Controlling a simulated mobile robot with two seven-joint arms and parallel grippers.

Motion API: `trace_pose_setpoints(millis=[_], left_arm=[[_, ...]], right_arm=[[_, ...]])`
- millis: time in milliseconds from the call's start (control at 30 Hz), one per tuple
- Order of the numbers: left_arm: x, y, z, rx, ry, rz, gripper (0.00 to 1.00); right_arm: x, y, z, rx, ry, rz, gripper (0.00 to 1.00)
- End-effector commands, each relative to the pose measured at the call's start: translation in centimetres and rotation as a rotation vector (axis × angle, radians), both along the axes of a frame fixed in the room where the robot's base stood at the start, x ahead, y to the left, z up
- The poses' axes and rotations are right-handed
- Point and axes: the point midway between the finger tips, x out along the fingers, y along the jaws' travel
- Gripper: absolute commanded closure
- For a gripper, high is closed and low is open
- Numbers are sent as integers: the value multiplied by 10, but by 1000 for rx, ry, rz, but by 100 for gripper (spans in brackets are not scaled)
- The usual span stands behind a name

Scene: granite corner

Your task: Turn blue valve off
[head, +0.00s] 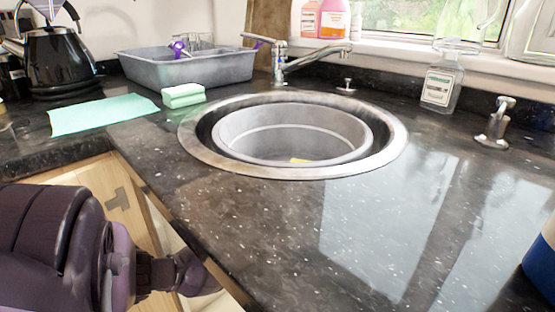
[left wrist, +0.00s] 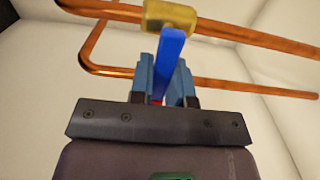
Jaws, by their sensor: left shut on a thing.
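The blue valve shows in the left wrist view: a blue lever (left wrist: 170,46) on a brass body (left wrist: 170,15) fitted on a copper pipe. The lever points away from the body toward my gripper, roughly across the pipe. My left gripper (left wrist: 166,72) is shut on the lever, with a blue-grey finger on either side of it. In the head view my left arm reaches down past the counter's front edge at lower left, and its fingers and the valve are hidden there. My right gripper is not in view.
Copper pipe (left wrist: 110,71) bends behind the gripper, with pale panels around. Above, the dark granite counter (head: 270,235) holds a round sink (head: 195,142), a grey basin (head: 190,68), a green sponge (head: 183,95), a kettle (head: 58,60) and a clear bottle (head: 440,85).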

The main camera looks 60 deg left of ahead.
Motion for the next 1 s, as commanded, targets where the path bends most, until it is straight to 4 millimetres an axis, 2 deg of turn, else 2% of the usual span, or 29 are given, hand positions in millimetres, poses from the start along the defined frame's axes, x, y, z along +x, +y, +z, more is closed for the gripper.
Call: trace_pose_setpoints(millis=[567, 600, 733, 1000], left_arm=[[-1, -1, -3, -34, -5, 0, 100], [-1, -1, -3, -34, -5, 0, 78], [-1, -1, -3, -33, -6, 0, 58], [-1, 0, -2, -30, -6, 0, 57]], right_arm=[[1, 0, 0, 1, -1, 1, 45], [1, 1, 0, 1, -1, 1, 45], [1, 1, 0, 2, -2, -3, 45], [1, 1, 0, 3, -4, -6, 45]])
